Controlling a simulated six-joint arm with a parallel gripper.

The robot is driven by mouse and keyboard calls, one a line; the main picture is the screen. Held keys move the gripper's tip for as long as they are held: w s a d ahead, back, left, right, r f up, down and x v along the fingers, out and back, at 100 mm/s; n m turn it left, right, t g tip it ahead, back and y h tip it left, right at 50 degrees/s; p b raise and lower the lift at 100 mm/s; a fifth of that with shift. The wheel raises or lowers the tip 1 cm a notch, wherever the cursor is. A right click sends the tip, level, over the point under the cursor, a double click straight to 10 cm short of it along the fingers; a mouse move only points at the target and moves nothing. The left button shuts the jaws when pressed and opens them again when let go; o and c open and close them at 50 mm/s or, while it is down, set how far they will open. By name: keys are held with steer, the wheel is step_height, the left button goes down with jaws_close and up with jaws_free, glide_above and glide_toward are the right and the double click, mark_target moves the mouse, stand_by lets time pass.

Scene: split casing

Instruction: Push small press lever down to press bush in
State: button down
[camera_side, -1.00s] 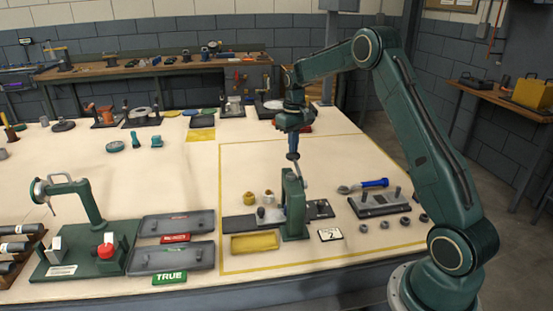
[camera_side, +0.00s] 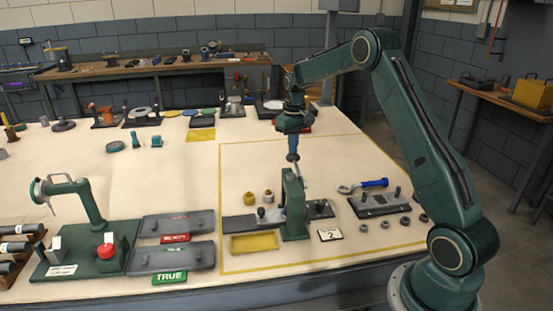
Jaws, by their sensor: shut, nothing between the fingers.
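The small green press (camera_side: 293,208) stands upright inside the yellow-lined area. Its thin pale lever (camera_side: 299,176) rises at the top of the press, and its upper end is close to the dark round tip under my gripper. My gripper (camera_side: 292,152) is shut, points down and holds nothing. It is at the lever's upper end, but I cannot tell whether it touches. Two small brass-coloured parts (camera_side: 258,196) stand left of the press. A bush inside the press cannot be made out from this side.
A yellow tray (camera_side: 254,243) lies in front of the press. Grey trays (camera_side: 172,257) and another green stand (camera_side: 90,205) are at left.

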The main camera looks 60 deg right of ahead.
steer(key=shift+w+d+f, duration=0.1)
steer(key=shift+d+f, duration=0.05)
steer(key=shift+f, duration=0.7)
stand_by(1.6)
steer(key=shift+r, duration=0.1)
step_height(320, 180, up, 11)
stand_by(1.6)
